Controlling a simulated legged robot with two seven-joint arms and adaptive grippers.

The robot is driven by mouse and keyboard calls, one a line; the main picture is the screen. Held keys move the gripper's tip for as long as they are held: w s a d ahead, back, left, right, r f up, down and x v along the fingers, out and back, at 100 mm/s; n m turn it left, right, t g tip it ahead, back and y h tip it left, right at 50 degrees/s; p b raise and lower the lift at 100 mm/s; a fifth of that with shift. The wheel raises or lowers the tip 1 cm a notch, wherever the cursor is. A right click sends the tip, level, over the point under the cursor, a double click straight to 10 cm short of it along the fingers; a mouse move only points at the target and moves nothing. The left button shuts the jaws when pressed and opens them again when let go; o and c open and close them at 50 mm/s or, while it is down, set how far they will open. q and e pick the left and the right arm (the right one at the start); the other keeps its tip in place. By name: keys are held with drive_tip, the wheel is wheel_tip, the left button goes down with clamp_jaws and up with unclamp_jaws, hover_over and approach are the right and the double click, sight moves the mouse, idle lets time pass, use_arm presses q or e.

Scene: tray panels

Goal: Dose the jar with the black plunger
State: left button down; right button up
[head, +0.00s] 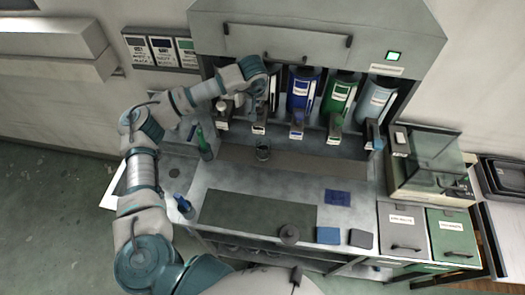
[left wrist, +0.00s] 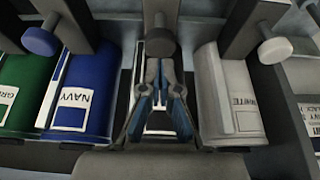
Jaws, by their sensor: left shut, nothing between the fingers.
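The black plunger (left wrist: 161,36) is a dark round knob between the navy and white dispensers in the left wrist view. My left gripper (left wrist: 160,68) is shut and empty, its fingertips close below the knob in that picture; I cannot tell whether they touch it. In the head view, my left gripper (head: 259,97) is at the dispenser row, partly hidden by my arm. The jar (head: 263,151) is a small clear vessel standing upright on the dark strip below the black dispenser. What it holds is unclear. My right gripper is not in view.
The white canister (left wrist: 226,95) and navy canister (left wrist: 88,90) flank the gripper closely. Green (head: 340,96) and light-blue (head: 376,103) canisters stand farther right. A green bottle (head: 204,144) stands left of the jar. The dark mat (head: 257,213) is mostly clear.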

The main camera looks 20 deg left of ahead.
use_arm(q)
drive_tip(key=shift+r, duration=0.1)
wheel_tip(320, 180, up, 6)
drive_tip(key=p, duration=0.3)
drive_tip(key=shift+p, duration=0.4)
idle(0.4)
